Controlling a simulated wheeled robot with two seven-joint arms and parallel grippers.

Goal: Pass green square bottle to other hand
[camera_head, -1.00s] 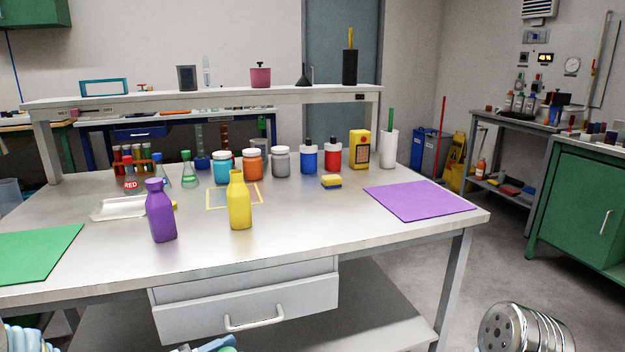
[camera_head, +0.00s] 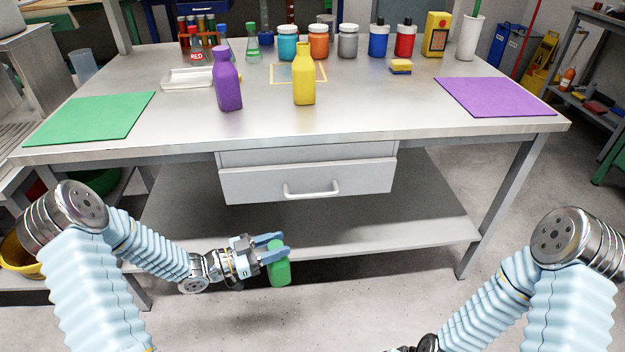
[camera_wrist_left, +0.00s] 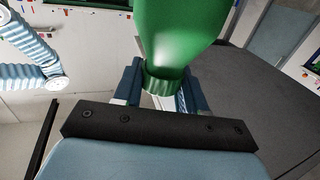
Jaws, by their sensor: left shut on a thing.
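The green square bottle (camera_head: 279,273) is in my left gripper (camera_head: 272,247), in front of the table and below its top. The blue fingers are shut on the upper part of the bottle, and it hangs about upright in the head view. In the left wrist view the green bottle (camera_wrist_left: 183,35) fills the upper middle, its ribbed cap between the blue fingers (camera_wrist_left: 160,90). My right arm comes in at the lower right of the head view. Its gripper is not seen; only a dark wrist part shows at the bottom edge.
A purple bottle (camera_head: 228,85) and a yellow bottle (camera_head: 304,80) stand on the steel table (camera_head: 350,115). A green mat (camera_head: 90,118) lies at the left and a purple mat (camera_head: 495,97) at the right. A drawer (camera_head: 310,181) and lower shelf (camera_head: 400,215) are behind the gripper.

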